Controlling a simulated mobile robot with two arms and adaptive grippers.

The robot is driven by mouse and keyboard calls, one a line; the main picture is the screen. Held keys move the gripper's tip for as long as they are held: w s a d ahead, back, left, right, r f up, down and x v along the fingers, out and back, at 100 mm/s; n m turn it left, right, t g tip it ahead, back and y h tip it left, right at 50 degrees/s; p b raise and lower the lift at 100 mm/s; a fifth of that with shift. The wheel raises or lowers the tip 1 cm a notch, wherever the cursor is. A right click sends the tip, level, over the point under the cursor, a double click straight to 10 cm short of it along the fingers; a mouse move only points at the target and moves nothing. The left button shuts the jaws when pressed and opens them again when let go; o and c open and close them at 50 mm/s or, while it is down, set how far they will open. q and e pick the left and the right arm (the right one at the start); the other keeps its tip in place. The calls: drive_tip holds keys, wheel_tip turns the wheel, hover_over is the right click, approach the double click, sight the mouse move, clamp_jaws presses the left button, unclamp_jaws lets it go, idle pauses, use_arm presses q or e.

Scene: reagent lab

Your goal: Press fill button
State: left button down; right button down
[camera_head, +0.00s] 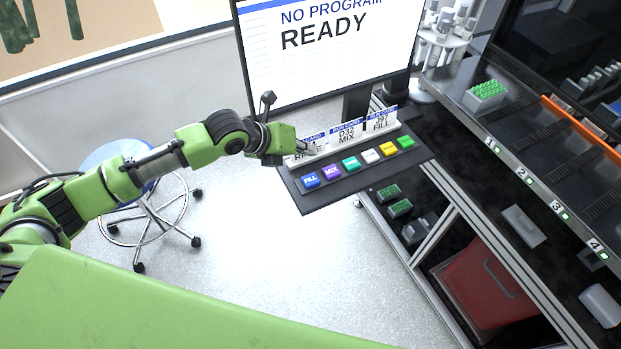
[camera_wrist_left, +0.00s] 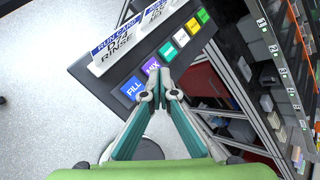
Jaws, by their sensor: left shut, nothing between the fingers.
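The blue FILL button (camera_head: 311,180) is at the left end of the button row on the dark control panel (camera_head: 330,198). It also shows in the left wrist view (camera_wrist_left: 131,89), left of the fingertips. The purple MIX button (camera_head: 331,171) sits beside it. My left gripper (camera_head: 306,148) is shut and empty, and in the head view it overlaps the first run card. My right gripper is in neither view.
Teal, white, yellow and green buttons continue the row. Three run cards (camera_head: 347,132) stand behind the buttons. The screen (camera_head: 330,50) reads "NO PROGRAM READY". A bench with numbered slots (camera_head: 520,175) is at the right, and a stool (camera_head: 150,215) stands at the left.

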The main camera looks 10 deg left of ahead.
sight(308, 180)
use_arm(q)
wheel_tip(308, 180, down, 8)
drive_tip(key=b, duration=0.6)
drive_tip(key=shift+f+b, duration=0.4)
drive_tip(key=shift+b, duration=0.1)
idle(0.8)
drive_tip(key=shift+f, duration=0.35)
drive_tip(key=shift+f+b, duration=0.5)
drive_tip(key=shift+f, duration=0.05)
idle(0.6)
idle(0.3)
drive_tip(key=shift+r+p, duration=0.85)
drive_tip(key=shift+r, duration=0.05)
drive_tip(key=shift+r, duration=0.1)
